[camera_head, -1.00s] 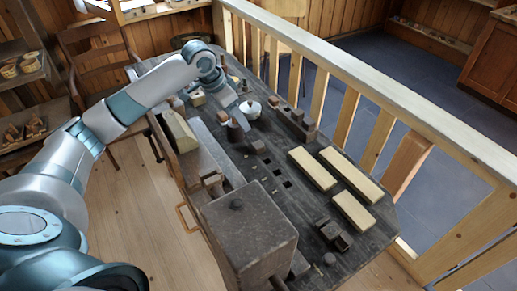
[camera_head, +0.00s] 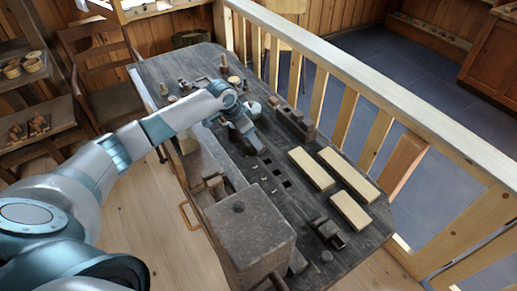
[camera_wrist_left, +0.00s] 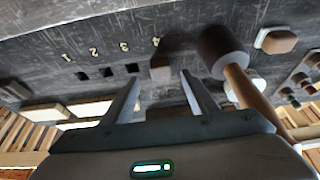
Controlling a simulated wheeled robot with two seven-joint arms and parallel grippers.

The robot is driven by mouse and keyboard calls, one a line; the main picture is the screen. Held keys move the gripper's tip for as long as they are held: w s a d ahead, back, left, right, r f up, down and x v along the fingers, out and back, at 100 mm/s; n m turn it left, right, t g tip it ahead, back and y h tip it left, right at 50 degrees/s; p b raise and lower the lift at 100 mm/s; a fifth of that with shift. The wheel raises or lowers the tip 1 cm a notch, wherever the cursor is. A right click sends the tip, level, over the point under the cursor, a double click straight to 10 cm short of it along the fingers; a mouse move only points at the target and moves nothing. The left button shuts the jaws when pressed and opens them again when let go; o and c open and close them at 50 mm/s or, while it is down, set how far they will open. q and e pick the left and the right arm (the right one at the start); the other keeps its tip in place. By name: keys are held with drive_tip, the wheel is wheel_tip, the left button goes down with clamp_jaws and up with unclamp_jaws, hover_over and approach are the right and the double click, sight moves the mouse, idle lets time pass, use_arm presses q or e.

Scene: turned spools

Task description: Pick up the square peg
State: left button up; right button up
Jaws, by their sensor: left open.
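The square peg (camera_wrist_left: 160,68) is a small brown block beside the engraved 4, in line with three dark square holes (camera_wrist_left: 106,72). In the left wrist view it shows between the fingertips of my left gripper (camera_wrist_left: 160,77). The fingers are apart, with a gap on each side of the peg, and hold nothing. In the head view my left gripper (camera_head: 253,147) points down over the bench at the peg's end of the hole row and largely hides the peg. My right gripper is not in view.
A mallet (camera_wrist_left: 218,52) with a dark head lies close beside the right finger in the wrist view. Pale wood blocks (camera_head: 311,169) lie right of the holes on the dark bench (camera_head: 312,206). A large brown block (camera_head: 250,225) stands nearer. A wooden railing (camera_head: 370,97) runs behind.

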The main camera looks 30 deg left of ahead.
use_arm(q)
drive_tip(key=shift+w+d+f+p, duration=0.2)
drive_tip(key=shift+w+f+p, duration=0.15)
drive_tip(key=shift+f+p, duration=0.25)
drive_tip(key=p+x, duration=0.1)
drive_tip(key=x, duration=0.1)
drive_tip(key=shift+w+d+f, duration=0.1)
drive_tip(key=shift+w+f, duration=0.05)
drive_tip(key=shift+w, duration=0.1)
drive_tip(key=shift+w+d+f, duration=0.1)
drive_tip(key=shift+w+f, duration=0.1)
drive_tip(key=shift+f, duration=0.4)
drive_tip(key=c, duration=1.1)
drive_tip(key=shift+r, duration=0.2)
